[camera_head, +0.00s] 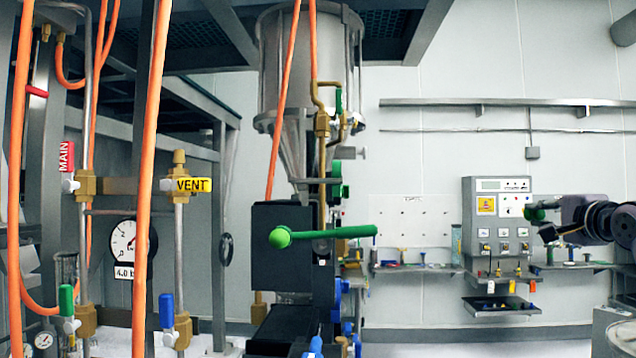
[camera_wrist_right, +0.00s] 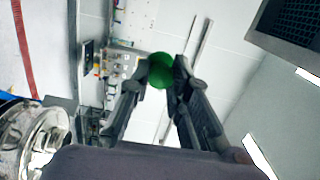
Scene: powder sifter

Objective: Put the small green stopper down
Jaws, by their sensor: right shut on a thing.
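The small green stopper (camera_head: 536,211) is held at the tips of my right gripper (camera_head: 550,222), at the right of the head view. It also shows as a round green shape between the two fingers in the right wrist view (camera_wrist_right: 160,71). The right gripper is shut on it and holds it in the air, in front of the back wall and to the right of the control panel in the picture. The fingers hide part of the stopper. My left gripper is not in view.
A control box (camera_head: 497,213) with small shelves is on the back wall. A green-handled machine (camera_head: 322,234) stands mid-view below a metal hopper (camera_head: 308,68). Orange hoses and pipes with a VENT tag (camera_head: 193,185) fill the left. A metal vessel (camera_head: 612,330) stands at the lower right.

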